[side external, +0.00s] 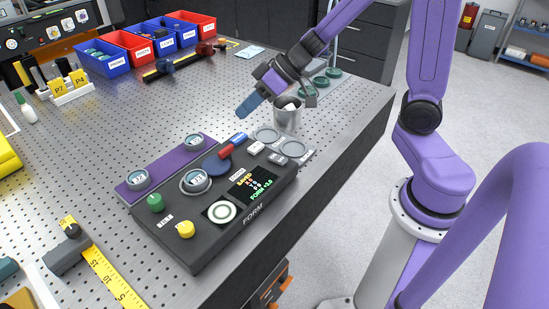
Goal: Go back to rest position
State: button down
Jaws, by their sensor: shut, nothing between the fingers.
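My gripper (249,104) is shut and empty. It hangs in the air above the perforated table, over the far side of the dark flatness interferometer (190,247). Its blue fingertips point down and to the left, apart from everything below. The interferometer has a small screen reading SAVED (252,184), a green knob (155,202), a yellow knob (185,229) and a red-and-blue handle (232,146). A round glass piece marked 123 (195,181) sits on its top.
A purple tray (128,193) with round pieces lies behind the interferometer. A grey cup (287,117) stands close below my wrist. Red and blue bins (130,48) line the back. A yellow ruler (113,278) lies at front left. The table's dark edge (330,165) runs along the right.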

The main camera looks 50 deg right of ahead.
jog(key=s+d+n+g+h, duration=0.2)
jog(key=s+n+g+h, duration=0.4)
jog(key=s, duration=1.9)
jog(key=shift+s+f+n+h, duration=0.3)
jog(key=shift+f+n, duration=0.05)
jog(key=shift+n, duration=0.35)
jog(key=shift+d, duration=0.1)
